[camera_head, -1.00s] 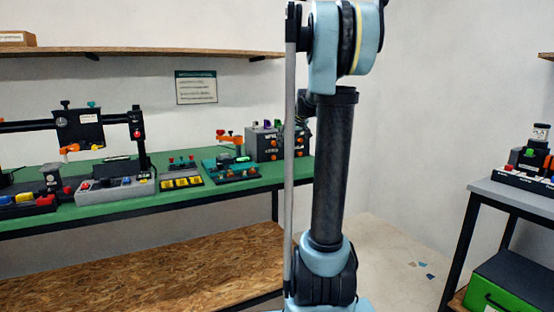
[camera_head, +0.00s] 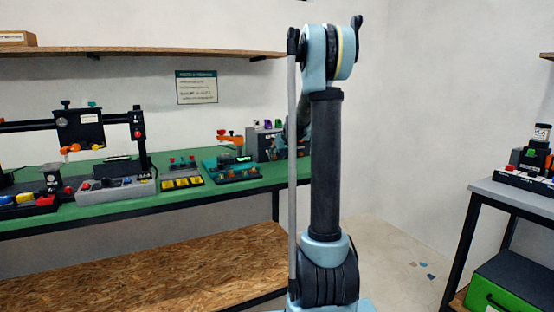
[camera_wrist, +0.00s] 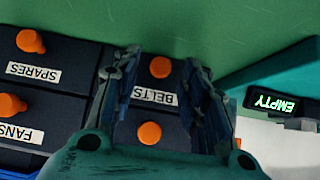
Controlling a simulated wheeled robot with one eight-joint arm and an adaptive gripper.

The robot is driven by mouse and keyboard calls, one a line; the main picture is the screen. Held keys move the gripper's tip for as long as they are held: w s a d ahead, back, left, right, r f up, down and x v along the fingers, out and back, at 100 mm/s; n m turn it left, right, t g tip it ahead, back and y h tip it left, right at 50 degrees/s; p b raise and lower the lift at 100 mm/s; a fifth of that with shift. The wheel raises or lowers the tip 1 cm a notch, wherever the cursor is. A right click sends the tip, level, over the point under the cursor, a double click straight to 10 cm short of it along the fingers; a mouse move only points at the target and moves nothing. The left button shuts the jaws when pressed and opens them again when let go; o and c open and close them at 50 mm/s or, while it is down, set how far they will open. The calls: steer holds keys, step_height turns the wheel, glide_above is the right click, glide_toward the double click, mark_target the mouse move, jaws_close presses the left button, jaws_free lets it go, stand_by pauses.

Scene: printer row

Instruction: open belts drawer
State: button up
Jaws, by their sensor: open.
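The belts drawer (camera_wrist: 178,84) is dark, with a white BELTS label that appears upside down in the wrist view. Its round orange knob (camera_wrist: 160,67) shows between the two fingers of my gripper (camera_wrist: 162,75). The fingers are open, one on each side of the knob; I cannot tell whether they touch it. The drawer looks closed, flush with its neighbours. In the head view the drawer cabinet (camera_head: 262,144) stands on the green bench, its right part hidden by my arm.
Drawers labelled SPARES (camera_wrist: 45,55) and FANS (camera_wrist: 30,110) sit beside it, and another orange knob (camera_wrist: 149,133) shows between the fingers. A device with a lit EMPTY display (camera_wrist: 272,103) is at the right. The green bench (camera_head: 95,210) carries several other devices.

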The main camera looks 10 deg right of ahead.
steer(key=shift+x, duration=0.8)
jaws_close()
steer(key=s+d, duration=0.1)
steer(key=s, duration=0.2)
steer(key=s+d, duration=0.1)
steer(key=s, duration=0.3)
steer(key=s+d, duration=0.2)
steer(key=s, duration=0.2)
steer(key=shift+s, duration=0.2)
jaws_free()
steer(key=shift+a, duration=0.1)
